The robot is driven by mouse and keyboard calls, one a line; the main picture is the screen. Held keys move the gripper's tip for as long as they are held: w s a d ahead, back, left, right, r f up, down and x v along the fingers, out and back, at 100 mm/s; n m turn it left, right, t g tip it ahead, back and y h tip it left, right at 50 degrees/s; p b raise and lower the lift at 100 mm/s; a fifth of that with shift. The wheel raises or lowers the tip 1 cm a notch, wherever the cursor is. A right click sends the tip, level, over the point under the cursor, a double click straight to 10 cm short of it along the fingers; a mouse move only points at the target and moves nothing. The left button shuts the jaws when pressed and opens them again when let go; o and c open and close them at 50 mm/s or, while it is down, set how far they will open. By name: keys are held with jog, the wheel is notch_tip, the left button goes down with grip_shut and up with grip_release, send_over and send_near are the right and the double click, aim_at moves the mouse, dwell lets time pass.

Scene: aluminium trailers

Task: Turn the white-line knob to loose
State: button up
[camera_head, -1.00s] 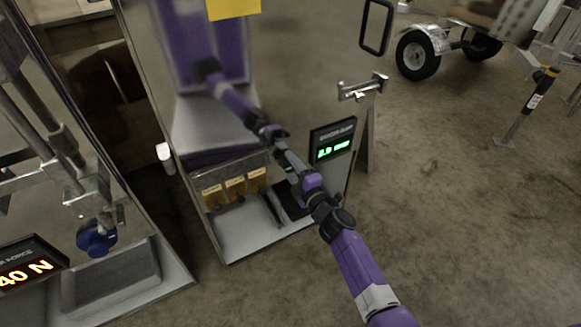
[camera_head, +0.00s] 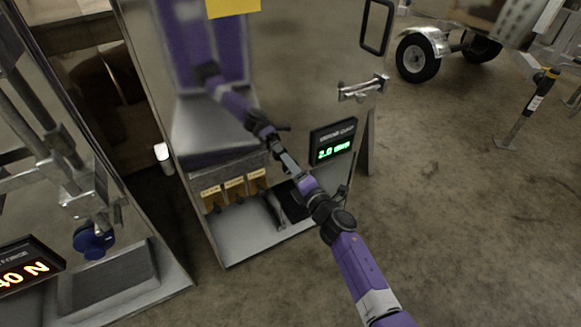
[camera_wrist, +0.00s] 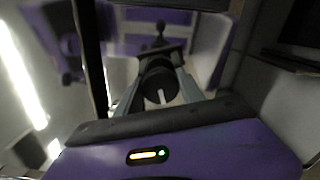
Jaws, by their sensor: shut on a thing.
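In the wrist view the black round knob (camera_wrist: 160,86) with a white line on its face sits between the two fingers of my gripper (camera_wrist: 157,90). The line stands nearly upright in that picture. My gripper is shut on the knob. In the head view my gripper (camera_head: 277,150) reaches the shiny metal panel (camera_head: 300,85), and the knob is hidden there or too small to make out. A black display (camera_head: 332,142) with green characters, seemingly starting with 2.0, is to the right of my gripper.
A metal handle (camera_head: 363,88) sticks out at the upper right. A blue knob (camera_head: 94,242) and an orange-lit display (camera_head: 27,268) belong to the left machine. The floor on the right is mostly open.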

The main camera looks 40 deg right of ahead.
jog(key=o, duration=1.3)
jog(key=shift+o, duration=0.2)
jog(key=p+v, duration=0.1)
jog(key=v, duration=0.7)
jog(key=shift+w, duration=0.1)
